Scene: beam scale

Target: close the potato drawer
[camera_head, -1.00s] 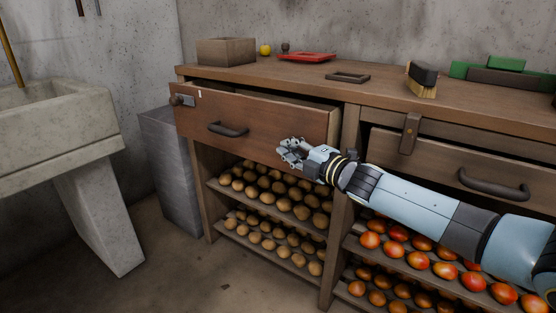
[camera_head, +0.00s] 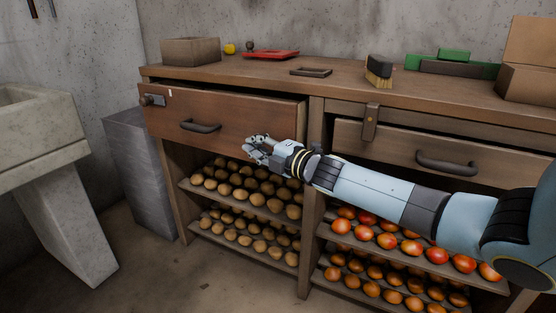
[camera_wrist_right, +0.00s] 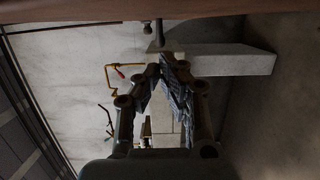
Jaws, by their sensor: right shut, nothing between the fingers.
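The potato drawer (camera_head: 222,116) is the brown left drawer above the potato shelves, with a dark handle (camera_head: 200,126). It stands partly out, and a dark gap shows along its top edge. My right gripper (camera_head: 254,147) is shut and empty at the drawer front's lower right, right of the handle. I cannot tell whether it touches the wood. In the right wrist view the shut fingers (camera_wrist_right: 167,66) show below a brown wooden band (camera_wrist_right: 110,13), probably the drawer front. My left gripper is not in view.
Potatoes (camera_head: 240,188) and red-orange produce (camera_head: 412,247) fill the lower shelves. The right drawer (camera_head: 400,146) has its own handle. A brush (camera_head: 379,70), a red tray (camera_head: 270,55) and boxes stand on top. A stone sink (camera_head: 35,130) stands left; floor in front is clear.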

